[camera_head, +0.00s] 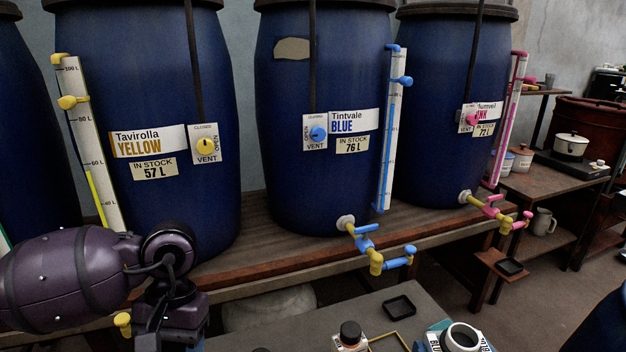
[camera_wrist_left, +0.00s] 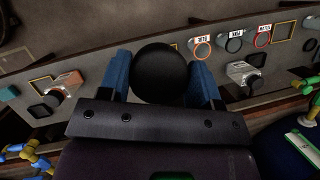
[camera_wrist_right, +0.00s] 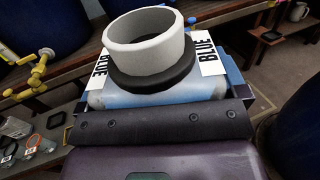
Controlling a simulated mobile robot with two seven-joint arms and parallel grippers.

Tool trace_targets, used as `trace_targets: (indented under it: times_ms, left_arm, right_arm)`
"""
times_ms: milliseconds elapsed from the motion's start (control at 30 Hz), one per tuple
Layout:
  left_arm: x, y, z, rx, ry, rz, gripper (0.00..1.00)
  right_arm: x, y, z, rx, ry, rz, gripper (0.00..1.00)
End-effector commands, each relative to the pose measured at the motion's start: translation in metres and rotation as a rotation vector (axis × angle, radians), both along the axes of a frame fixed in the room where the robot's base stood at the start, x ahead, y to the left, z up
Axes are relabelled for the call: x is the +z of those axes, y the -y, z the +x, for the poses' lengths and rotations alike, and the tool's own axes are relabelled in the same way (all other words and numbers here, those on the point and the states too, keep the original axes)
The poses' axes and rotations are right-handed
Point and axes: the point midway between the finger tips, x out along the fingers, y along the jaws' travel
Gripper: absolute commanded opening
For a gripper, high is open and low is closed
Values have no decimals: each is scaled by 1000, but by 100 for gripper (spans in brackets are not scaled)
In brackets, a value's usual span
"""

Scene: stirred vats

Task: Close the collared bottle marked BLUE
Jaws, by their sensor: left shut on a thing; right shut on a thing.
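The collared bottle marked BLUE (camera_head: 431,341) is at the bottom edge of the head view. The right wrist view shows its pale blue shoulder (camera_wrist_right: 150,97), BLUE labels, a black ring and an open white collar (camera_wrist_right: 146,38) with no cap on it. My right gripper (camera_wrist_right: 150,85) is shut on this bottle, which looks about upright. My left gripper (camera_wrist_left: 162,72) is shut on a round black cap (camera_wrist_left: 162,75), apart from the bottle. In the head view my left arm comes in at lower left, with its fingertips out of view.
A grey bench (camera_head: 385,299) carries a black square tray (camera_head: 399,306), a yellow-edged outline and a black-capped bottle (camera_head: 350,334). Behind it stand large vats, including the BLUE vat (camera_head: 290,165), whose tap (camera_head: 375,255) juts out over the floor gap.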

Motion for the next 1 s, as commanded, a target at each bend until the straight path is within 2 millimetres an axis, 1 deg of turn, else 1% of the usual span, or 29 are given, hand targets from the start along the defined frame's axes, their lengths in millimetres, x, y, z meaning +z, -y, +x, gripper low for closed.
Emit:
trace_targets:
  times_ms: [33, 233, 500, 1000]
  left_arm:
    - [20, 0, -2, 2, 17, 1, 32]
    - [33, 0, -9, 0, 6, 1, 32]
    - [34, -1, -15, -2, -13, 4, 32]
    - [31, -1, -15, -3, -19, 4, 32]
  right_arm:
    - [21, 0, -2, 1, 20, -3, 40]
    - [35, 1, -9, -2, 8, -3, 40]
    - [37, 2, -14, -5, -16, -4, 40]
    - [34, 3, -14, -5, -21, -3, 40]
